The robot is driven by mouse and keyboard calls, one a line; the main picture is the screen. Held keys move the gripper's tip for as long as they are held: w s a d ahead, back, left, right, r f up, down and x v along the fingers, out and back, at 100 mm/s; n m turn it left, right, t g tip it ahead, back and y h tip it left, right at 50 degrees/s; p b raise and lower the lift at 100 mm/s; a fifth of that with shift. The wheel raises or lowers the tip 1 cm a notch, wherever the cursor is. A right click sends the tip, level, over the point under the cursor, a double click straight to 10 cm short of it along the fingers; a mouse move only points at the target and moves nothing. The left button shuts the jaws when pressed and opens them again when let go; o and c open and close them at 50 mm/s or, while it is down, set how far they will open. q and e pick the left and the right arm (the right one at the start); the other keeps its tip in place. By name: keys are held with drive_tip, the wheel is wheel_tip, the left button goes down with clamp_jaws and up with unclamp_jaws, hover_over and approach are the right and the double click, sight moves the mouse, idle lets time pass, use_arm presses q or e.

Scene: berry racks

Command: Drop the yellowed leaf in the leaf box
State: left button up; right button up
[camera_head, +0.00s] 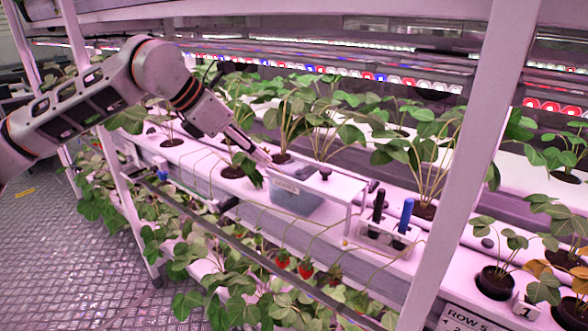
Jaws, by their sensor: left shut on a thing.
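My left gripper (257,151) reaches in from the left and points down and to the right, just above the back left of the leaf box. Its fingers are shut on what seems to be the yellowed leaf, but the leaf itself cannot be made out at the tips. The leaf box (297,199) is a bluish, see-through bin with a small label on its pale rim. It sits at the front edge of the upper gutter, beside a white stand with a dark knob. The inside of the box is mostly hidden. My right gripper is out of view.
A white holder with a black and a blue handle (405,214) stands right of the box. Potted plants line the gutter; one at the far right has yellow-brown leaves (541,270). A white post (466,160) crosses the front. Strawberries (306,270) hang below.

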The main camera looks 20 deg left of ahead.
sight(295, 168)
use_arm(q)
drive_tip(key=shift+g+y, duration=0.6)
drive_tip(key=shift+g, duration=0.1)
drive_tip(key=w+d+f+p, duration=0.1)
drive_tip(key=w+d, duration=0.1)
drive_tip(key=w+d+f+p, duration=0.1)
drive_tip(key=w+d+f, duration=0.1)
drive_tip(key=w+d+f+p, duration=0.1)
drive_tip(key=w+d+f, duration=0.1)
drive_tip(key=w, duration=0.1)
drive_tip(key=shift+d, duration=0.15)
drive_tip(key=shift+w+d+f+g+y+p, duration=0.15)
drive_tip(key=shift+f+g+y+p, duration=0.15)
drive_tip(key=shift+f+p, duration=0.3)
drive_tip(key=shift+w+d+f+g+y+p, duration=0.1)
drive_tip(key=shift+f+g+y+p, duration=0.2)
drive_tip(key=shift+f+p, duration=0.2)
drive_tip(key=shift+f, duration=0.35)
drive_tip(key=shift+a+f, duration=0.1)
drive_tip(key=shift+f, duration=0.1)
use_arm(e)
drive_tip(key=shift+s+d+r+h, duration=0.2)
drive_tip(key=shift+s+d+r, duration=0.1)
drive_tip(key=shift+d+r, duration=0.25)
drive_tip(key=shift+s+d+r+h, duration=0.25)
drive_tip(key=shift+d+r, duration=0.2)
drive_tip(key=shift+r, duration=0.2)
